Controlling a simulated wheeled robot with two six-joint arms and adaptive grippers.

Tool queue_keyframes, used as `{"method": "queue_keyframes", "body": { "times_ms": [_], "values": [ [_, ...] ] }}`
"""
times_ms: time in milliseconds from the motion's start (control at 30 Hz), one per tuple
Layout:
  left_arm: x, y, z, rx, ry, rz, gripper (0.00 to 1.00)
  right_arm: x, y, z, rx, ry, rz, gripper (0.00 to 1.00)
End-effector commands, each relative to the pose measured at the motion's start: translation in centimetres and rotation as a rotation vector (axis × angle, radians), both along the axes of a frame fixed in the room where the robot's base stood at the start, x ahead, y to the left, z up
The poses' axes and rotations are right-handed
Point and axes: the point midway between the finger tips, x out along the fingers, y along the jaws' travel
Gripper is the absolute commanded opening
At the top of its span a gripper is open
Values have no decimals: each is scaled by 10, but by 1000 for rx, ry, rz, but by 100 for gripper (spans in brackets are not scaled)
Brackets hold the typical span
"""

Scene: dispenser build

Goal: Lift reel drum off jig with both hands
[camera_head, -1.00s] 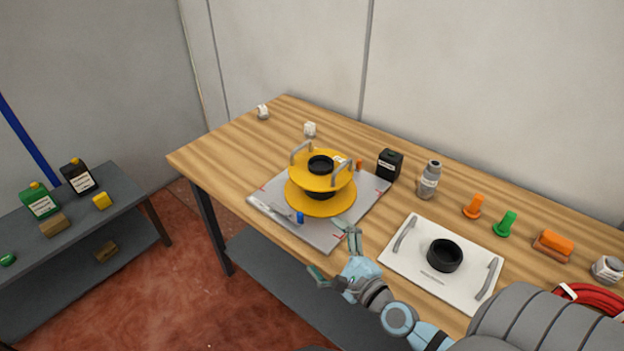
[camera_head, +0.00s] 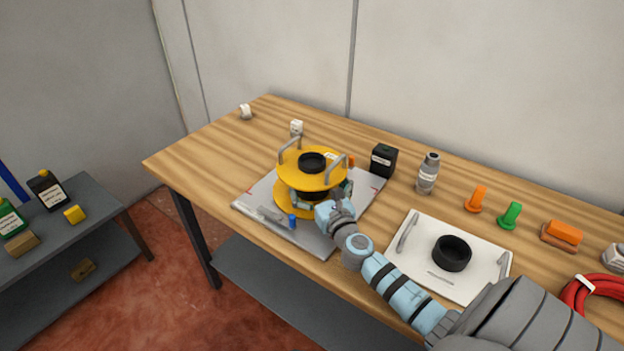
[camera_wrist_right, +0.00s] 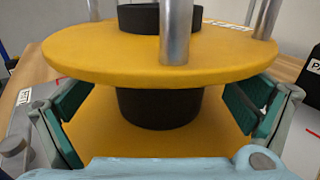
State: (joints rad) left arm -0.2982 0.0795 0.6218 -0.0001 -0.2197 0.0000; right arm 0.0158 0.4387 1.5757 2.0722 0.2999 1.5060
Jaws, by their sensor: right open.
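The yellow reel drum (camera_head: 311,168) has two flanges, a black hub and two grey handles on top. It sits upright on the grey jig plate (camera_head: 258,197). My right gripper (camera_head: 325,195) is at the drum's front right side, low by the gap between the flanges. In the right wrist view the open gripper (camera_wrist_right: 160,105) has its green-padded fingers on either side of the black hub (camera_wrist_right: 160,107), apart from it, with the upper flange (camera_wrist_right: 110,55) above. The fingertips are partly hidden by the drum in the head view. My left gripper does not show.
A white plate (camera_head: 425,275) with handles and a black ring (camera_head: 452,253) lies to the right. A black box (camera_head: 383,160) and grey bottle (camera_head: 428,174) stand behind. Blue (camera_head: 292,221) and orange pegs are on the jig.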

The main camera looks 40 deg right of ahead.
Motion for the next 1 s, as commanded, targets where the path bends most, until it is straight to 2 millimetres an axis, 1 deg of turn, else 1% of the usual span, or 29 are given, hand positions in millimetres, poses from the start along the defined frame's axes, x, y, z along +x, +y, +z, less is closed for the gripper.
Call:
{"method": "queue_keyframes", "body": {
  "times_ms": [33, 100, 267, 300, 467, 800, 833, 1000],
  "values": [
    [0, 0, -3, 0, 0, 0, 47, 8, -2, -1, 0, -1, -2, 100],
    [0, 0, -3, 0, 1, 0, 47, 14, -4, -1, 1, 0, 0, 100],
    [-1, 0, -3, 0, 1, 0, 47, 15, -4, -1, 0, 1, 1, 100],
    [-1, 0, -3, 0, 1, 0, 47, 15, -4, -1, 0, 1, 1, 98],
    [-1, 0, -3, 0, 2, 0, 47, 14, -4, -1, -1, 1, 1, 73],
    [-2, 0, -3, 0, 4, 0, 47, 14, -4, -1, -1, 1, 0, 18],
    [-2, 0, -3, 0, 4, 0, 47, 15, -4, 2, -3, -3, 1, 17],
    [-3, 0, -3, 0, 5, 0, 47, 15, -4, 1, -3, -2, 1, 17]
  ]
}}
